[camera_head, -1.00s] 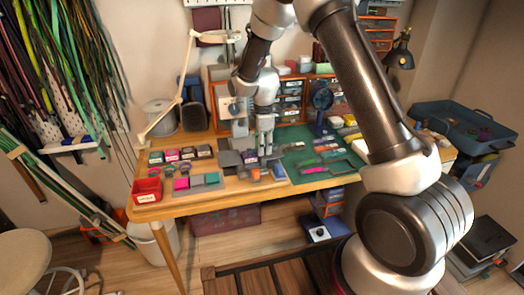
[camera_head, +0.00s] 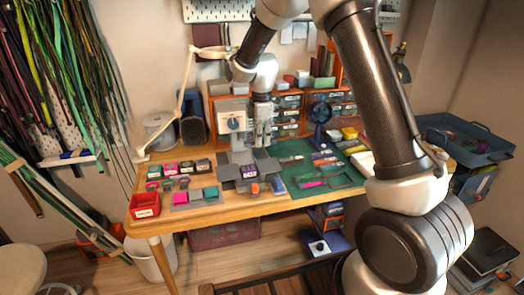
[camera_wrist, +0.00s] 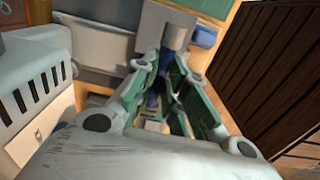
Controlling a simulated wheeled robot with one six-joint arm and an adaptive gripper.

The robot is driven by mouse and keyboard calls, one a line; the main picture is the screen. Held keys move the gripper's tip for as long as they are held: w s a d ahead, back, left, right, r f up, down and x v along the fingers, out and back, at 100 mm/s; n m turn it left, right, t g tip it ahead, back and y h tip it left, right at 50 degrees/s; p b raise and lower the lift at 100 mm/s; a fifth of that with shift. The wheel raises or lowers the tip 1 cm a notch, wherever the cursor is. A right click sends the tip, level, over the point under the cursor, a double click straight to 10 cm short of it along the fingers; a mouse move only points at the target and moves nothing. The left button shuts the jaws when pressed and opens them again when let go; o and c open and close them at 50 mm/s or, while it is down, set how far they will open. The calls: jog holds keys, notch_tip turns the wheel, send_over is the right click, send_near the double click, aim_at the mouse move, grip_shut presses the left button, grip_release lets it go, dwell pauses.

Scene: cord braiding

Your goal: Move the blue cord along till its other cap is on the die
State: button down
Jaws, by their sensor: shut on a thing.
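My gripper (camera_head: 263,143) hangs over the bench, just right of a grey press (camera_head: 234,124). In the wrist view my gripper (camera_wrist: 162,74) has its green-lined fingers around a narrow dark blue piece, the blue cord (camera_wrist: 164,82). A short grey cylinder (camera_wrist: 176,38) stands beyond the fingertips over a grey plate (camera_wrist: 152,30); I cannot tell whether it is a cap or the die. The cord is too small to make out in the head view, and its other cap cannot be told apart.
A purple labelled block (camera_head: 249,172) sits before the press. An orange piece (camera_head: 254,188) lies near the bench's front edge. A red bin (camera_head: 145,205) stands at the front left.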

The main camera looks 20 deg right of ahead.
jog(key=shift+a+r, duration=0.5)
jog(key=shift+a, duration=0.1)
jog(key=a, duration=0.8)
dwell(0.9)
jog(key=c, duration=1.4)
grip_release()
jog(key=shift+o, duration=0.2)
